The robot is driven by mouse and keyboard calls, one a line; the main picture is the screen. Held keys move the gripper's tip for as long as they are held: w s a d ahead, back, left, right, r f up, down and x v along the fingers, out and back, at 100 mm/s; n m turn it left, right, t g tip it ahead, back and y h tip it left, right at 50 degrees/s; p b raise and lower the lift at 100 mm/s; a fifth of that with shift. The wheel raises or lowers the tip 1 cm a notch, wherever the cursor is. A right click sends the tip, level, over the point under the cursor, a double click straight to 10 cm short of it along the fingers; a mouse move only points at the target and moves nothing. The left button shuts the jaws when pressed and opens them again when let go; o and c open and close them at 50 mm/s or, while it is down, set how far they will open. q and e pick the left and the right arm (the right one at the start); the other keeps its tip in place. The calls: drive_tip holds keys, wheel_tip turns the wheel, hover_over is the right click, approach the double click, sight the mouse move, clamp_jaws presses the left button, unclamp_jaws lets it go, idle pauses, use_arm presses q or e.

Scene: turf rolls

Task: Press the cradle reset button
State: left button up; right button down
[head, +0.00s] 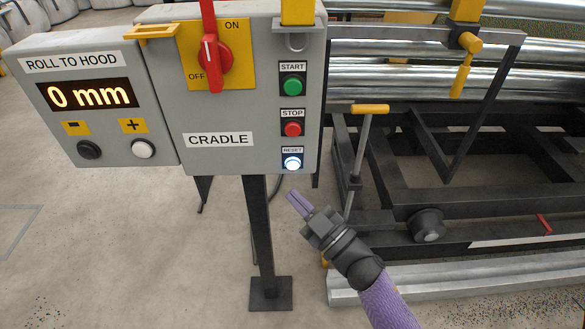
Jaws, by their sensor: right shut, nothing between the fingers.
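The cradle control box (230,120) is grey and stands on a dark post. Its reset button (292,164) is at the lower right, under the RESET label, and glows white-blue. The green start button (292,86) and the red stop button (292,129) sit above it. My right gripper (293,196) is shut and empty. In the picture its fingertips are just below the reset button and point up and left toward the box; a gap shows between them. My left gripper is not in view.
A red rotary switch (212,62) stands out from the box. The roll-to-hood box (100,105) reads 0 mm at the left. At the right are a dark cradle frame (470,190), metal rollers (380,80) and a yellow-topped lever (370,109). Floor at lower left is clear.

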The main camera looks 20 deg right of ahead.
sight(293, 164)
drive_tip(key=w+b, duration=0.1)
drive_tip(key=w, duration=0.1)
drive_tip(key=w+d+b, duration=0.1)
drive_tip(key=w, duration=0.1)
drive_tip(key=shift+w+d, duration=0.2)
drive_tip(key=shift+w, duration=0.2)
idle(0.4)
idle(0.6)
idle(0.6)
